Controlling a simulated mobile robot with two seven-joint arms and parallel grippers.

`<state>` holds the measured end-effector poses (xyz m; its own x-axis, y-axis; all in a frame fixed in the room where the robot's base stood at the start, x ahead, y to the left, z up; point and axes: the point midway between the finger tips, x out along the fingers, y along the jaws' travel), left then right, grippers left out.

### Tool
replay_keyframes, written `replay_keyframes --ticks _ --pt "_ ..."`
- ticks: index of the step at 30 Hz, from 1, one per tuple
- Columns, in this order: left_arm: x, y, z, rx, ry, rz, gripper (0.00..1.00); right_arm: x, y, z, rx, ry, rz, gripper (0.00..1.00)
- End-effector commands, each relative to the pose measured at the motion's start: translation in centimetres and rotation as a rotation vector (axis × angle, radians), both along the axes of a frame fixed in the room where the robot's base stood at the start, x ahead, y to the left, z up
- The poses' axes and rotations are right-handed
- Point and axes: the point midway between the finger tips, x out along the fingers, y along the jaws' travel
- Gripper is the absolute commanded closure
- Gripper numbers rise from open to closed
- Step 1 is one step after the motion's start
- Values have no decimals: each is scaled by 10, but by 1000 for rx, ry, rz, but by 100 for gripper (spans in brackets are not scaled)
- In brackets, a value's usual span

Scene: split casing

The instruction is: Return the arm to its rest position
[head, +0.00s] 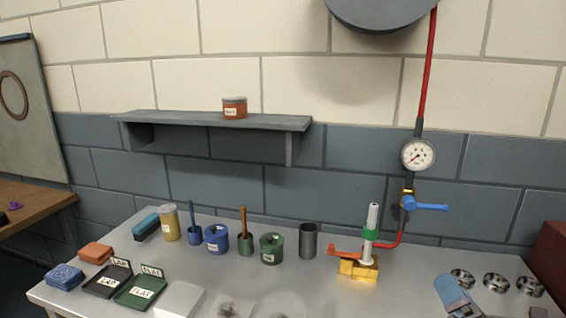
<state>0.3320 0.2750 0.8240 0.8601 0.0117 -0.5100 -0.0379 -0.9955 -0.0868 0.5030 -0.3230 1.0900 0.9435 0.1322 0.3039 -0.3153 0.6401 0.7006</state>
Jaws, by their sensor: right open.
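No whole arm of mine shows in the head view. A pale blue and grey shape (457,297) at the bottom edge, right of centre, may be part of my right gripper, but I cannot make out its fingertips for sure. Nothing is seen held there. My left gripper is not in view. On the bench (330,300) stand a brass-based fitting (358,269) with a white and green upright and an orange lever, and a dark grey cup (308,241). Several metal rings (496,283) lie at the right.
Jars, including a blue one (216,238) and a green one (272,248), stand mid-bench. Labelled trays (139,292) lie front left. A shelf (215,121) holds an orange tin (235,108). A gauge (418,154) and blue-handled valve (427,207) hang behind. A red box (550,255) stands right.

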Motion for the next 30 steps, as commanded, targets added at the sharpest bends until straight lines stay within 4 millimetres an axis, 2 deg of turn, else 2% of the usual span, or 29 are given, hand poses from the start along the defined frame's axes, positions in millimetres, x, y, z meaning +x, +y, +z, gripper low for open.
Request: replay_keyframes --ticks 4,7,11,15,19,22,25,30 --pt "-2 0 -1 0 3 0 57 -25 -20 1 372 -15 -111 0" --pt "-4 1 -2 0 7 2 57 -43 -36 -8 618 -4 -205 0" --pt "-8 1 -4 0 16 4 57 -68 -53 -31 926 40 -342 0" --pt "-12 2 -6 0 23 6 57 -99 -60 -66 1237 125 -509 0" --pt "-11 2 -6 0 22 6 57 -132 -52 -101 1504 241 -674 0" --pt "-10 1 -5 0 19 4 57 -158 -38 -125 1678 350 -799 0" --pt "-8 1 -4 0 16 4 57 -180 -22 -141 1799 449 -895 0" --pt "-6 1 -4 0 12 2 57 -207 1 -156 1930 586 -1011 0"
